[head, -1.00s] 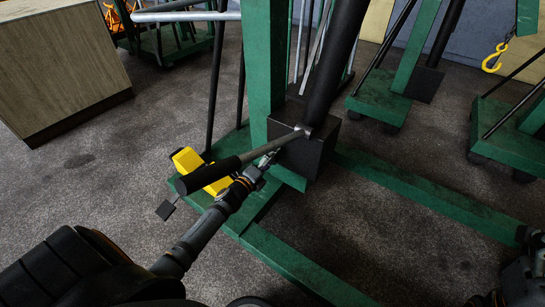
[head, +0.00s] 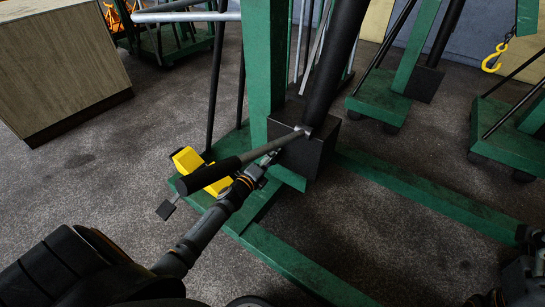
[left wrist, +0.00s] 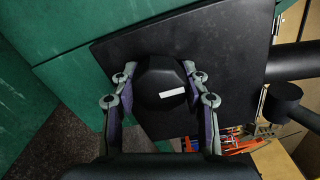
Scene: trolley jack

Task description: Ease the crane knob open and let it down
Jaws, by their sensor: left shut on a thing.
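The crane knob (left wrist: 160,82) is black and faceted with a white mark on its face, in the left wrist view. It sits on a black block (left wrist: 110,50), which also shows in the head view (head: 317,160) at the foot of the crane's ram. My left gripper (left wrist: 160,88) is shut on the knob, with one finger on each side of it. In the head view my left gripper (head: 266,164) reaches the block's near side, and the knob is hidden there. My right gripper is not seen; dark parts of my right arm show at the lower right.
A pump handle (head: 240,160) with a black grip passes just above my left gripper. The crane's green post (head: 262,60) and legs (head: 430,188) surround the block. A yellow part (head: 197,170) lies beside the grip. Other cranes and a wooden cabinet (head: 60,65) stand behind.

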